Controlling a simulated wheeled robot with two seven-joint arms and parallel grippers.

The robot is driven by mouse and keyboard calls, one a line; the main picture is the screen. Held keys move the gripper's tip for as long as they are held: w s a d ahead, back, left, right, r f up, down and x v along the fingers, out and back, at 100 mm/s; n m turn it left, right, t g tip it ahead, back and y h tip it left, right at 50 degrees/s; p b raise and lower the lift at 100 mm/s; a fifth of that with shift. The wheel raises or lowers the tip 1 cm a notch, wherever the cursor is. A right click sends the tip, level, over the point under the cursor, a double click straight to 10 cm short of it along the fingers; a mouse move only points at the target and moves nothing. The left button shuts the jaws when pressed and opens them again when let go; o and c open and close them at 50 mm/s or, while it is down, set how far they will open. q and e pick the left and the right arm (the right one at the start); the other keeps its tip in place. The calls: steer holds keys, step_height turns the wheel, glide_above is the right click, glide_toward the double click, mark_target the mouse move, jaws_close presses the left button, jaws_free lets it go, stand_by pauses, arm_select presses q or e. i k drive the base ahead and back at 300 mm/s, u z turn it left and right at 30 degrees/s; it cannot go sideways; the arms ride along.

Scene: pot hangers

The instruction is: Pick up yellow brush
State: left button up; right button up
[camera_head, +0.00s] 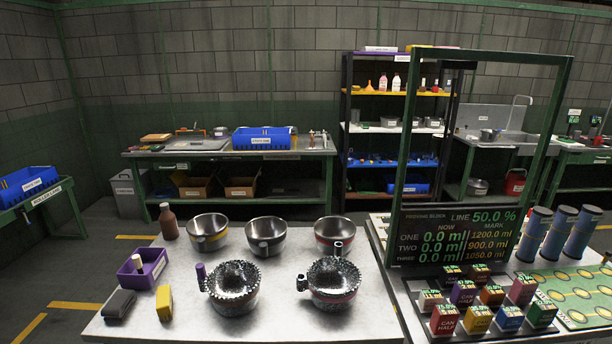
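A small yellow block-shaped object (164,303) stands on the near left part of the light table (130,331). It is the only thing there that fits the yellow brush, though I cannot make out bristles. A dark grey block (119,304) lies just to its left, apart from it. A purple open box (142,269) with a pale object in it sits behind them. Neither of my grippers shows in the head view, and nothing covers the yellow object.
Three metal bowls (208,236) (266,241) (335,239) and a brown bottle (168,222) stand behind. A display frame (456,232) and coloured cans fill the right. The table's near left edge is clear.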

mark_target(163, 308)
steer(key=u, duration=0.4)
steer(key=k, duration=0.5)
steer(key=z, duration=0.55)
steer(key=i, duration=1.8)
steer(key=u, duration=0.75)
